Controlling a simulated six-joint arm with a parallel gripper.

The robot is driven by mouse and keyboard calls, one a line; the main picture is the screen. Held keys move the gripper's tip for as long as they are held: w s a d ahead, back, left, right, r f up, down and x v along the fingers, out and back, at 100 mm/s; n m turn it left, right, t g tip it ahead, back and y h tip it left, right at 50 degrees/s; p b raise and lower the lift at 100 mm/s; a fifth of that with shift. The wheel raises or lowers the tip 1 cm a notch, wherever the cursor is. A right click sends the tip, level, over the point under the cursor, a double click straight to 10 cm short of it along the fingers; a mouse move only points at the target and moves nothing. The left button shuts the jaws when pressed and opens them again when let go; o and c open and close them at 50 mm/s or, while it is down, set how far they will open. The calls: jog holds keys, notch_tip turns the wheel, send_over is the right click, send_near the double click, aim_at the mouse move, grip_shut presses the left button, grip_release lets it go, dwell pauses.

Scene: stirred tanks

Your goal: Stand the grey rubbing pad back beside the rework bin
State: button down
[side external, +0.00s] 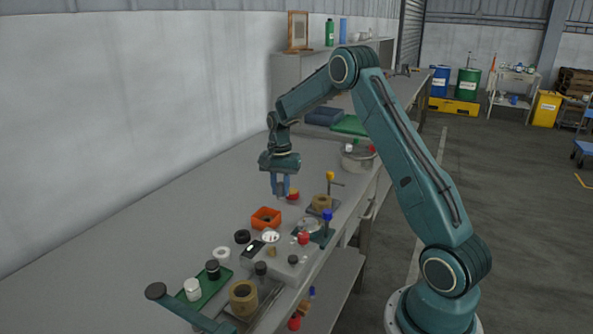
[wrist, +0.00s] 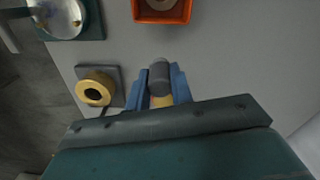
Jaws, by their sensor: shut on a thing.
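My gripper (side external: 280,192) points down over the bench beyond the orange bin in the side view. In the wrist view its blue fingers (wrist: 160,82) are shut on the grey rubbing pad (wrist: 159,74), a dark grey rounded piece. A tan patch shows behind it, close to the palm; I cannot tell whether it is part of the pad. The pad is not clear in the side view. The orange open-topped bin (side external: 266,218), which I take as the rework bin, stands apart from my gripper. It also shows at the top of the wrist view (wrist: 140,12), with something round inside.
A tan ring on a grey plate (wrist: 93,91) stands left of my gripper in the wrist view. A shallow dish on a green base (side external: 309,228) is near it. A small red and yellow item (side external: 293,195) shows beside my fingers. Bare bench lies towards the wall.

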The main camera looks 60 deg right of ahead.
aim_at(281, 195)
jog(key=shift+f, duration=2.25)
jog(key=shift+f, duration=0.1)
jog(key=c, duration=1.2)
grip_release()
jog(key=shift+c, duration=0.2)
notch_tip(281, 195, up, 12)
jog(key=shift+f, duration=0.2)
jog(key=shift+r, duration=0.35)
